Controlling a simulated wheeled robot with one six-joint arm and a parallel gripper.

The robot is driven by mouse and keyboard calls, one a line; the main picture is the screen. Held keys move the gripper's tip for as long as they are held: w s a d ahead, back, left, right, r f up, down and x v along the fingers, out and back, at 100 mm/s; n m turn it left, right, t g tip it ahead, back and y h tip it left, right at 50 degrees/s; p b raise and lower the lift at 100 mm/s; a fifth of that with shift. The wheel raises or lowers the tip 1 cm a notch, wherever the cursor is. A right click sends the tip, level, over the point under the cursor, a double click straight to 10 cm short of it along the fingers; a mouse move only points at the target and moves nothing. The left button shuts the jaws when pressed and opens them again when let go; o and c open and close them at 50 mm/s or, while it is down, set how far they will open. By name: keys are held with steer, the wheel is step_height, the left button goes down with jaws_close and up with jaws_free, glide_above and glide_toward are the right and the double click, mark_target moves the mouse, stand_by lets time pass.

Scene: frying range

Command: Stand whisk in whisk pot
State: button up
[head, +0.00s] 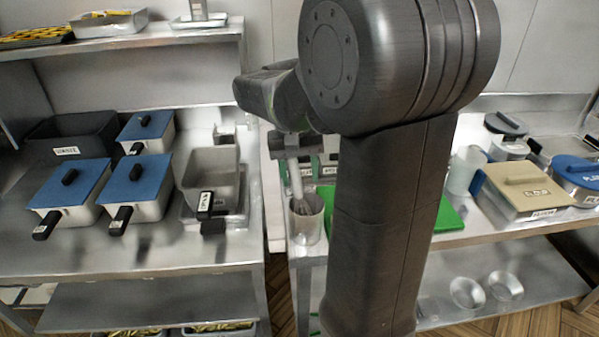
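The whisk (296,181) is at the middle of the head view, its pale handle slightly tilted and its wire end down inside the mouth of the whisk pot. The whisk pot (306,228) is a grey metal cylinder standing upright at the near left corner of the right-hand counter. My gripper (294,160) is directly above the pot, around or against the top of the whisk handle. The fingertips are small and partly hidden, so I cannot tell whether they grip the handle. Whether the whisk touches the pot's bottom is hidden.
A green board (447,216) lies right of the pot, partly behind my arm. A beige lidded container (522,190) stands farther right. Blue-lidded pans (140,180) and a grey deep pan (211,173) fill the left counter. A gap separates the two counters.

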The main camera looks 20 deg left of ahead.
steer(key=r, duration=0.4)
steer(key=a+r, duration=0.1)
steer(key=r, duration=0.8)
steer(key=shift+a+r, duration=0.3)
steer(key=shift+r, duration=0.05)
steer(key=f, duration=0.4)
steer(key=d+f, duration=0.1)
steer(key=f, duration=0.8)
steer(key=shift+d+f, duration=0.1)
steer(key=shift+d, duration=0.2)
steer(key=shift+r+p, duration=0.5)
steer(key=shift+p, duration=0.05)
steer(key=shift+r, duration=0.45)
